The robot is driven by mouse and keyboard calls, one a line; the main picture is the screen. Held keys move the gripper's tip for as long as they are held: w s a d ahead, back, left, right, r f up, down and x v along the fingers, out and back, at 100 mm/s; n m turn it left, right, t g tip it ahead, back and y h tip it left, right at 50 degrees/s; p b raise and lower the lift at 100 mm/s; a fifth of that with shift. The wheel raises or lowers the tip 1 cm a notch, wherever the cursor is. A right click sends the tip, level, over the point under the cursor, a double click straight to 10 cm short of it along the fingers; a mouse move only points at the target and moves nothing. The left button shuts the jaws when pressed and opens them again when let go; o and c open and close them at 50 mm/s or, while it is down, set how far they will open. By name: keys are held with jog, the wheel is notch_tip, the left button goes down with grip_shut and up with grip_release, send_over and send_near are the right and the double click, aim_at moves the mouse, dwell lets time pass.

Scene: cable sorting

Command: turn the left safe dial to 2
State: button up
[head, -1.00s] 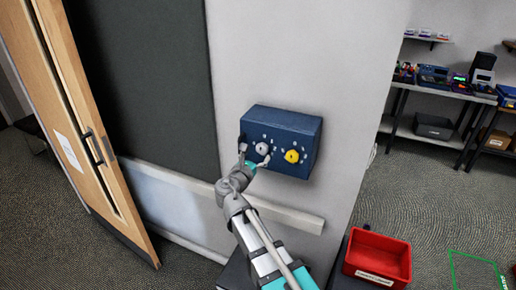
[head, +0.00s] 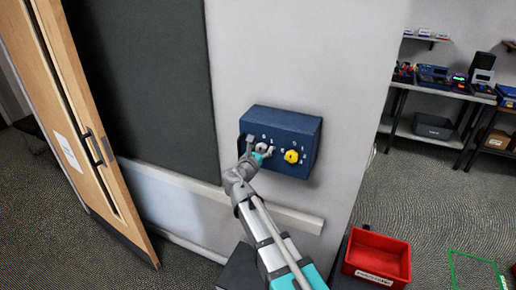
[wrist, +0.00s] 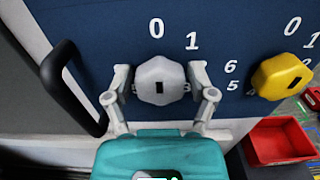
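The left safe dial (wrist: 161,80) is a light grey faceted knob with a dark mark low on its face, on a blue box with white numbers. In the head view this dial (head: 262,147) sits left of a yellow dial (head: 291,156). My gripper (wrist: 160,84) has one finger on each side of the grey dial, very close to its sides. The fingers stand apart, and I cannot make out firm contact. In the head view my gripper (head: 260,148) is at the box front. Some numbers around the grey dial are hidden by the fingers and palm.
The blue box (head: 285,120) is fixed on a pale wall. A black handle (wrist: 72,88) stands out at its left edge, near my left finger. The yellow dial (wrist: 281,77) is to the right. A red bin (head: 377,254) stands lower right.

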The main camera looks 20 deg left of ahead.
jog(key=c, duration=0.6)
jog(key=shift+a, duration=0.2)
jog(key=shift+d, duration=0.1)
